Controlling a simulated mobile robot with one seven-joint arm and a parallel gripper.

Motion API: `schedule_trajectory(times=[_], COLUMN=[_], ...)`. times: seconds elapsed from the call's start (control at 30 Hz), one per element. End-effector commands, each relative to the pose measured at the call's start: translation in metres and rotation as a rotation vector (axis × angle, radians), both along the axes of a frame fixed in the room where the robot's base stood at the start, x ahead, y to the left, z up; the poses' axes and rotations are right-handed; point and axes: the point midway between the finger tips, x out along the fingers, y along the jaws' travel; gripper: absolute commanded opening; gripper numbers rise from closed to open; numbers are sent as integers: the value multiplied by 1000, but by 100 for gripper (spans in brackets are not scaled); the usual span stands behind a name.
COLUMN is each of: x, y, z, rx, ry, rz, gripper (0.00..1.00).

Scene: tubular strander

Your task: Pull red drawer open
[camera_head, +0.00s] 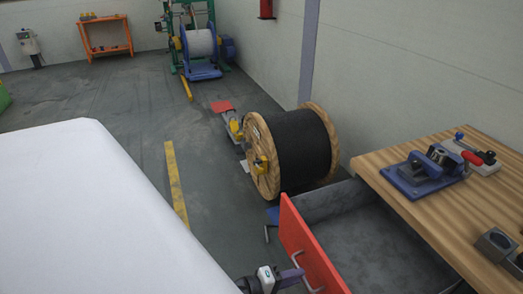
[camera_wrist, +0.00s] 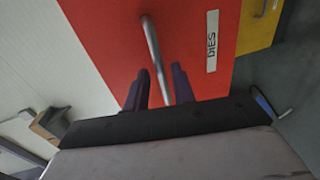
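The red drawer (camera_head: 310,250) under the wooden workbench is pulled out, and its grey interior shows in the head view. Its red front also fills much of the wrist view (camera_wrist: 100,40) and carries a "DIES" label (camera_wrist: 212,42). A metal bar handle (camera_wrist: 154,55) is on this front; it also shows in the head view (camera_head: 299,262). My gripper (camera_wrist: 160,84) is at the handle. Its two dark fingers stand apart with the bar between them, and gaps show on both sides. The handle's lower end is partly hidden by my gripper.
The workbench top (camera_head: 450,205) holds a blue vise-like fixture (camera_head: 425,175) and other tools. A yellow drawer front (camera_wrist: 258,28) is beside the red one in the wrist view. A large black cable reel (camera_head: 300,148) stands beyond the drawer. Floor left of the reel is mostly clear.

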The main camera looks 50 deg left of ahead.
Motion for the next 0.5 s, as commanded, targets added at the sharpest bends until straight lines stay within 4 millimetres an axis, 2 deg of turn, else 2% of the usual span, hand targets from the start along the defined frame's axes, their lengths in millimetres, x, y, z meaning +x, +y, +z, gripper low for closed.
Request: schedule_trajectory(times=[0.1, 0.3, 0.5], x=[-27, -67, -92], y=[11, 26, 34], z=[3, 14, 20], rx=[3, 2, 2], ry=[-2, -3, -3], rz=[5, 4, 3], gripper=[25, 25, 25])
